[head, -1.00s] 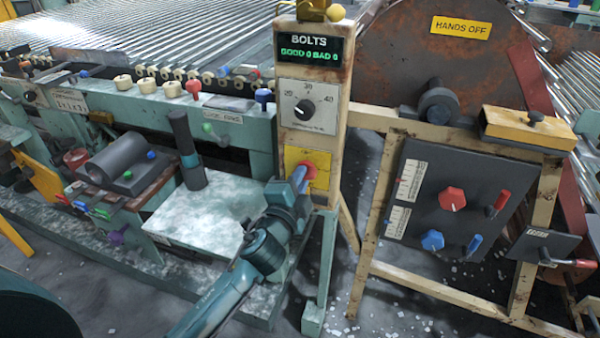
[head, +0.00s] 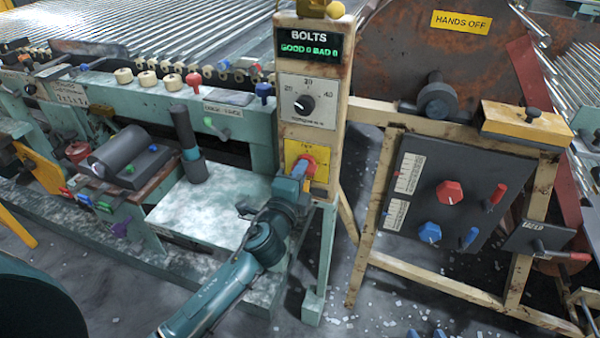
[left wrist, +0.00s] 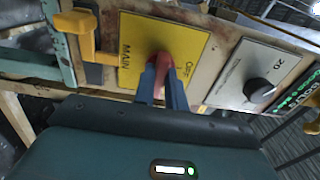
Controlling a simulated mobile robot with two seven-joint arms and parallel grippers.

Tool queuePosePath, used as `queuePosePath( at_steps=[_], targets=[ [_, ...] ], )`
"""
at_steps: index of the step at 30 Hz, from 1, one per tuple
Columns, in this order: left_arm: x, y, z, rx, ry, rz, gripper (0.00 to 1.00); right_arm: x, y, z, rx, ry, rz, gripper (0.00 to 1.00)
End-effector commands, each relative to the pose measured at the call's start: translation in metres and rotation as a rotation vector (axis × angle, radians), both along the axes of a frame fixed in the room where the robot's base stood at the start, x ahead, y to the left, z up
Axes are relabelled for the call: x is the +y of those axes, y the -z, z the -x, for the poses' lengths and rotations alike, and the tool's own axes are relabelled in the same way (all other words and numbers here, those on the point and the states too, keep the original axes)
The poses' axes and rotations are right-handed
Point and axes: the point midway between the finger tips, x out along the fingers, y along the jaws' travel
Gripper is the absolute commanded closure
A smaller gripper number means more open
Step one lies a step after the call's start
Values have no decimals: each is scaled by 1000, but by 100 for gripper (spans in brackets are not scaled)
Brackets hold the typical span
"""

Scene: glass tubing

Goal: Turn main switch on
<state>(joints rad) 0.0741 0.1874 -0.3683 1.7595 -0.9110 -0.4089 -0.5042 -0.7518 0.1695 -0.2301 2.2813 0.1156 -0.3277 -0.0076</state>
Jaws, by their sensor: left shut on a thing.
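The main switch is a red handle (left wrist: 164,62) on a yellow plate (left wrist: 137,52) that reads MAIN in the left wrist view. In the head view the red handle (head: 308,162) sits low on the cream post, below the dial. My left gripper (left wrist: 164,80) is shut on the red handle, with its blue fingers on either side of it. The fingers hide part of the handle and the plate's lower lettering. Two blue tips at the bottom edge of the head view look like my right gripper (head: 426,334); they stand apart with nothing between them.
Above the switch are a black dial (head: 304,105) and a BOLTS display (head: 309,46). A dark panel (head: 450,165) with red and blue knobs stands at right. A pale bench plate (head: 205,215) lies left. A yellow bracket (left wrist: 82,30) juts out beside the plate.

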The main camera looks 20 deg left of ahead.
Motion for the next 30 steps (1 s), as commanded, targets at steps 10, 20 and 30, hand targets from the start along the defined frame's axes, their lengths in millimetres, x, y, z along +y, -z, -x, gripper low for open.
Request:
queuePosePath(
  at_steps=[10, 20, 30],
  targets=[
    [1, -2, -1, -4, -1, -3, 69, 0, 0, 0, 0, -2, 2, 65],
    [0, 0, 2, -1, 0, -1, 65, -1, 3, 4, 10, -1, 3, 65],
    [2, 2, 64, 2, 0, 2, 65, -1, 5, 4, 11, 0, 4, 65]
  ],
)
